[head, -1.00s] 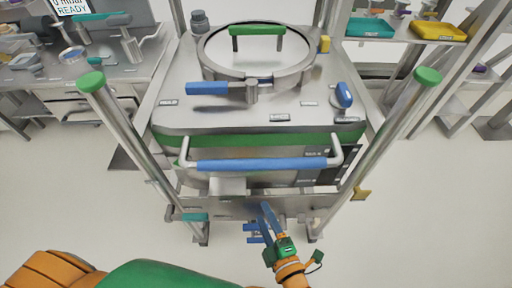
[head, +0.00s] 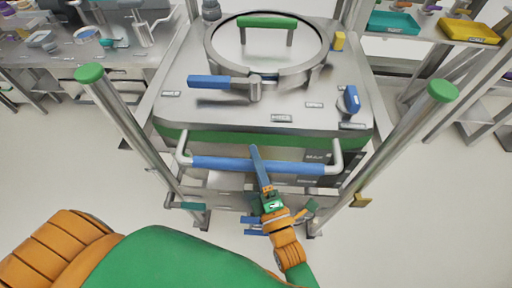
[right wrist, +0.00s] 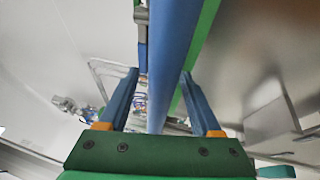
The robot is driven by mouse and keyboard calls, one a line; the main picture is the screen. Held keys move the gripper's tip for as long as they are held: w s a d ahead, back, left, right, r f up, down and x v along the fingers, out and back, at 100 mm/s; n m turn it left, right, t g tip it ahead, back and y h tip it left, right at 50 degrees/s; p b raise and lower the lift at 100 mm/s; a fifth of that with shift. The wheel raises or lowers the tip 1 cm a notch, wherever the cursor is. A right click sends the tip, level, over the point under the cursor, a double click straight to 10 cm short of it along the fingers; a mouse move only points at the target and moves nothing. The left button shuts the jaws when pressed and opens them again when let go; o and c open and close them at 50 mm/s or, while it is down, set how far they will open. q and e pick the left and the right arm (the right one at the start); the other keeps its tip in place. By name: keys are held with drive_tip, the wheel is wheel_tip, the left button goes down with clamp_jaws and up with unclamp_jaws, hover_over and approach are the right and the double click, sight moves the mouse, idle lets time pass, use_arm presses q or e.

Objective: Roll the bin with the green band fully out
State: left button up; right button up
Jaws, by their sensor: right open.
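The steel bin (head: 175,105) with the green band (head: 200,139) stands between two posts. Its front has a bar handle (head: 215,163) with a blue grip. My right gripper (head: 254,152) is at the middle of this bar, its blue fingers reaching up across it. In the right wrist view the fingers (right wrist: 158,85) are open, one on each side of the blue grip (right wrist: 172,45), with gaps visible. The green band also shows there behind the grip (right wrist: 206,30). The bin's lower front is partly hidden by my arm. My left gripper is not in view.
Slanted steel posts with green caps (head: 89,73) flank the bin on the left and right (head: 441,91). A bench (head: 60,70) with lab items is at the left. A shelf with teal (head: 393,23) and yellow trays (head: 469,31) is at the right. The floor in front is clear.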

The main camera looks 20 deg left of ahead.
drive_tip(key=x, duration=0.2)
drive_tip(key=shift+w+a+f, duration=0.1)
drive_tip(key=shift+w, duration=0.2)
drive_tip(key=shift+s, duration=0.15)
clamp_jaws()
idle(1.0)
